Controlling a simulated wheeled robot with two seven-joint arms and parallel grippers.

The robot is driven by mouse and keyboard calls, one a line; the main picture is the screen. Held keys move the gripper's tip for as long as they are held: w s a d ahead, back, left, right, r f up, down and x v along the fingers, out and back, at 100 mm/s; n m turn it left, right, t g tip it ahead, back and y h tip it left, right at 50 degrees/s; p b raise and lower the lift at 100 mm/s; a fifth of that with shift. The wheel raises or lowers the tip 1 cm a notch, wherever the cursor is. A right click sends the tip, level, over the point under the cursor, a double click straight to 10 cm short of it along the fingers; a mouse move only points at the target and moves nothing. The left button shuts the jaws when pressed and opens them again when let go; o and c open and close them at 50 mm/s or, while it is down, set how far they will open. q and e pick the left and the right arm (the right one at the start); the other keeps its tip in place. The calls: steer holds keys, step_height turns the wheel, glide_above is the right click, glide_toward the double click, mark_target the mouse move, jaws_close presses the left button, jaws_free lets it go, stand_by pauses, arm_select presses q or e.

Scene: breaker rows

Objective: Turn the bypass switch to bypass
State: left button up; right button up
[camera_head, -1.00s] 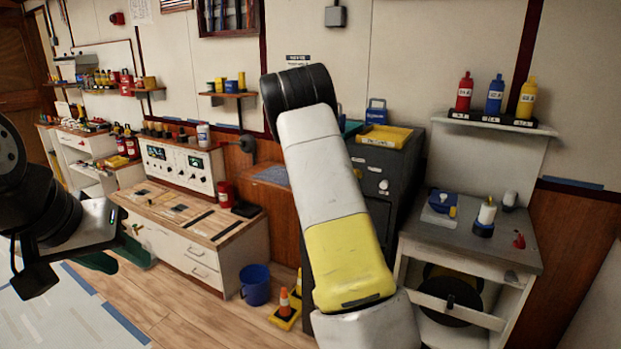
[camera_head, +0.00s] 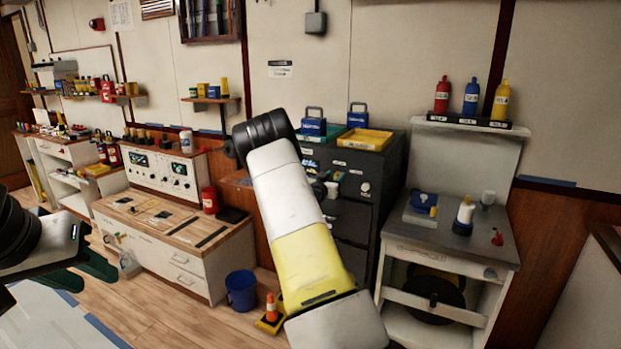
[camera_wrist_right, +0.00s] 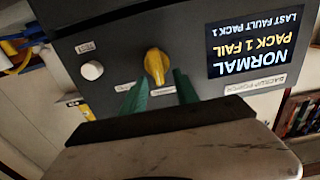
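In the right wrist view a yellow rotary knob (camera_wrist_right: 156,66) sits on a dark grey panel (camera_wrist_right: 120,45), seen upside down. Its labels are too small to read, so I cannot confirm its position. A lit screen (camera_wrist_right: 258,42) beside it reads NORMAL, PACK 1 FAIL, LAST FAULT PACK 1. My right gripper (camera_wrist_right: 159,80) is open, its green fingers on either side of the knob's near end; contact cannot be told.
A white TEST button (camera_wrist_right: 92,70) is beside the knob. A yellow tray (camera_head: 363,139) lies on the cabinet. A grey-topped workbench (camera_head: 455,245) stands right. A blue bucket (camera_head: 241,290) and orange cone (camera_head: 271,308) stand on the floor near my right arm.

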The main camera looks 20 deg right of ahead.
jaws_close()
stand_by(0.3)
steer(key=shift+s+d+f+m, duration=0.15)
steer(key=shift+s+d+m, duration=0.05)
steer(key=shift+m, duration=1.75)
steer(key=shift+s+d+f+m, duration=0.15)
steer(key=shift+s+f+m, duration=0.1)
steer(key=shift+m, duration=1.75)
steer(key=shift+s+d+f+m, duration=0.1)
steer(key=shift+s+d+m, duration=0.1)
steer(key=shift+m, duration=1.75)
